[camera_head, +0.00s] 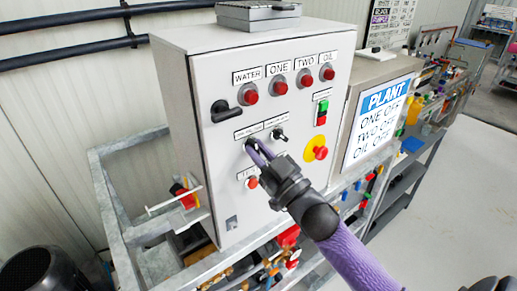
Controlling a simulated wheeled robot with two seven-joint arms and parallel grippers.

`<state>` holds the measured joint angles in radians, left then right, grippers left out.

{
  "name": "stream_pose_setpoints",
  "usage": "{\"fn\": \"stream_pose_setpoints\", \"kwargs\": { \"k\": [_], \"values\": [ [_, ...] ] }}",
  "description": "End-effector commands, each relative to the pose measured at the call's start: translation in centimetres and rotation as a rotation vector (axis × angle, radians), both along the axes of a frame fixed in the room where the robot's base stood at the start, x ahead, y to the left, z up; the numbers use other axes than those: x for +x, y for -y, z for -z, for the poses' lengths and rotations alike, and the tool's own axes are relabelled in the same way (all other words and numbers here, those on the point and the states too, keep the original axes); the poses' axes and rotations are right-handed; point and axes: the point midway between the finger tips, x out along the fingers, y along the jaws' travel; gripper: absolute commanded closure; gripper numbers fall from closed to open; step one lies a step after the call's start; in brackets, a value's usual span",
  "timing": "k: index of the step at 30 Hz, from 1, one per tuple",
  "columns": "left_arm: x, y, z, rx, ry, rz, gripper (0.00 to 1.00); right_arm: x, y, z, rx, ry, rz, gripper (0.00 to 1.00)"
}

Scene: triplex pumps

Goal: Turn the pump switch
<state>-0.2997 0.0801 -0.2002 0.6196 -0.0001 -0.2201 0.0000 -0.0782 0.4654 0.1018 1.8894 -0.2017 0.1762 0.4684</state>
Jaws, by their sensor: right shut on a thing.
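A grey control cabinet (330,65) stands in the middle of the view. Its front carries two rotary switches under small labels. The right switch (279,134) is black and in plain sight. The left switch (249,146) is at the fingertips of my right gripper (257,150), which reaches in from the lower right. The purple fingers are shut on this left switch and hide most of it. The small label text is too fine to read, so I cannot tell which switch is named as the pump's. My left gripper is not in view.
Red lamps (305,79) line the cabinet's top, with a black handle (222,110) below left. A red emergency button (319,152) on yellow and a green-red push button (322,112) are close right of my gripper. A plant sign (382,118) stands further right.

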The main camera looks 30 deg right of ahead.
Motion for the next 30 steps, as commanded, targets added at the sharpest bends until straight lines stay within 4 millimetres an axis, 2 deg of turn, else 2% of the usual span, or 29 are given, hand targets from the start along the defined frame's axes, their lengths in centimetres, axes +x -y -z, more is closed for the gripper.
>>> {"fn": "stream_pose_setpoints", "kwargs": {
  "k": [15,30],
  "values": [
    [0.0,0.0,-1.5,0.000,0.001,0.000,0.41,0.0,0.2,-0.1,-0.406,0.029,0.001,1.00],
    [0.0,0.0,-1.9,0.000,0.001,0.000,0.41,0.0,0.1,0.0,-0.543,0.041,0.000,1.00]
  ]
}}
